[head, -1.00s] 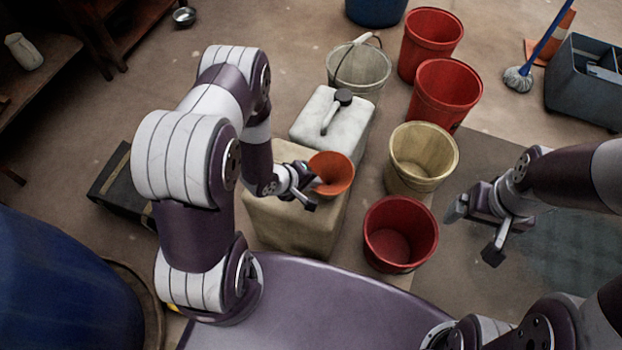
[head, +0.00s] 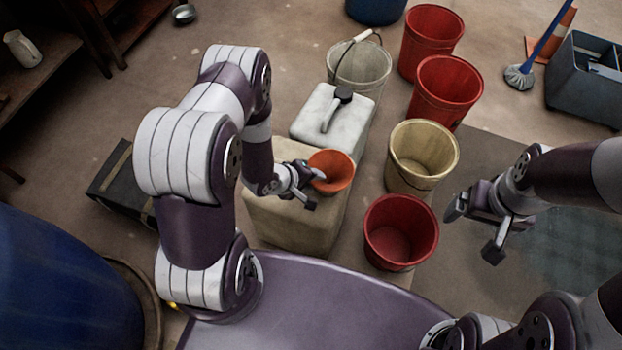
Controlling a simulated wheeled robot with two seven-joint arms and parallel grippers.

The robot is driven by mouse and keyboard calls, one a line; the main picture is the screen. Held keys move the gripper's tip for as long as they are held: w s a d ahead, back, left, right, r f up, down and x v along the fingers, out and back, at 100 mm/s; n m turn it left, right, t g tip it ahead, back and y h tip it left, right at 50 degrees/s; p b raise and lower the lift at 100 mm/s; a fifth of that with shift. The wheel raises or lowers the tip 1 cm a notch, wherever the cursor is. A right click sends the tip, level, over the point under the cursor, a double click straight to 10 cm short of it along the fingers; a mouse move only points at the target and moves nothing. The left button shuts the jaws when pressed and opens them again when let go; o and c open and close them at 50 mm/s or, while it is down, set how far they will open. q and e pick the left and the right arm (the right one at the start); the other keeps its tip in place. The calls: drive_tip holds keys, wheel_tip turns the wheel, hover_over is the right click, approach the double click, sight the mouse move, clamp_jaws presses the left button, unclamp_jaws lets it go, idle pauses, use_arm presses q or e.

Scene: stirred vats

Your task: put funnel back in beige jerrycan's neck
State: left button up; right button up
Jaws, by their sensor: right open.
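The orange funnel (head: 335,172) is at the top right of the beige jerrycan (head: 290,220), mouth facing up. My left gripper (head: 314,188) is at the funnel's left side, with one finger by its rim and inner wall; it appears to be gripping the funnel's wall. The funnel's spout and the jerrycan's neck are hidden beneath the funnel and the gripper, so I cannot tell whether the spout sits in the neck. My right gripper (head: 470,228) is open and empty, right of the near red bucket.
A white jerrycan (head: 328,112) with a black cap stands behind the beige one. A near red bucket (head: 400,235), a beige bucket (head: 422,160) and more red buckets (head: 445,90) stand to the right. A blue barrel (head: 60,290) is at lower left.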

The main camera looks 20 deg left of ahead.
use_arm(q)
drive_tip(key=shift+r, duration=0.1)
drive_tip(key=p+v, duration=0.5)
drive_tip(key=v, duration=0.7)
drive_tip(key=shift+s+a, duration=0.15)
drive_tip(key=shift+s, duration=0.1)
drive_tip(key=shift+r, duration=0.1)
